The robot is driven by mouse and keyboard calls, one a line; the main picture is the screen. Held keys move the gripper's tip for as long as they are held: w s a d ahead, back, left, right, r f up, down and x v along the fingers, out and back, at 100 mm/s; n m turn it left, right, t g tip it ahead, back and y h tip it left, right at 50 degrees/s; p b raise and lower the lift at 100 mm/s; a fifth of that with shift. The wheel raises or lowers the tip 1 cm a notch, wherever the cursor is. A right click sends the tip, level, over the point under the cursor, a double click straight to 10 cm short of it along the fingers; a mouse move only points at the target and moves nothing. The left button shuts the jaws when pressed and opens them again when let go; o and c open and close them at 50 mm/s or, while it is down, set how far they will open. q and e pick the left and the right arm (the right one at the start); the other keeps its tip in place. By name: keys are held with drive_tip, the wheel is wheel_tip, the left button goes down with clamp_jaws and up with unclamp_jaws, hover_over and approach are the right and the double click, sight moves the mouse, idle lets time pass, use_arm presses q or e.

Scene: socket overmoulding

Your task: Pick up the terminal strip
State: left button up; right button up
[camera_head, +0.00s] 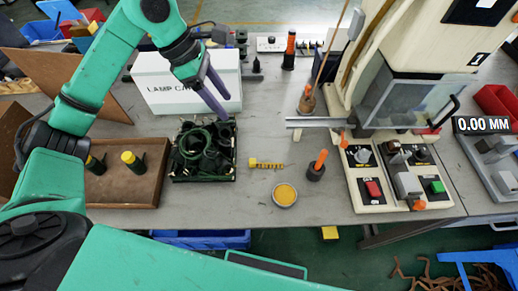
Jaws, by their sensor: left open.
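A small yellow strip (267,164), which looks like the terminal strip, lies flat on the grey table (245,205) near the middle. My left gripper (222,108) has long purple-grey fingers. It points down and right, above the back of the tray, in front of a white box. It is open, with nothing seen between the fingers. It is up and left of the strip and apart from it. My right gripper is out of view.
A white lamp box (185,82) stands behind the tray. A shallow dish of yellow grains (285,194) and an orange-handled tool (317,166) sit near the strip. A press machine (410,60) with a button panel (370,188) stands right. A brown tray (130,188) is left.

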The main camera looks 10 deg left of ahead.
use_arm(q)
wheel_tip(320, 180, down, 3)
drive_tip(key=b, duration=0.9)
approach(252, 161)
drive_tip(key=p+x, duration=0.2)
drive_tip(key=x, duration=0.6)
drive_tip(key=shift+d+f, duration=0.1)
drive_tip(key=shift+f, duration=0.25)
clamp_jaws()
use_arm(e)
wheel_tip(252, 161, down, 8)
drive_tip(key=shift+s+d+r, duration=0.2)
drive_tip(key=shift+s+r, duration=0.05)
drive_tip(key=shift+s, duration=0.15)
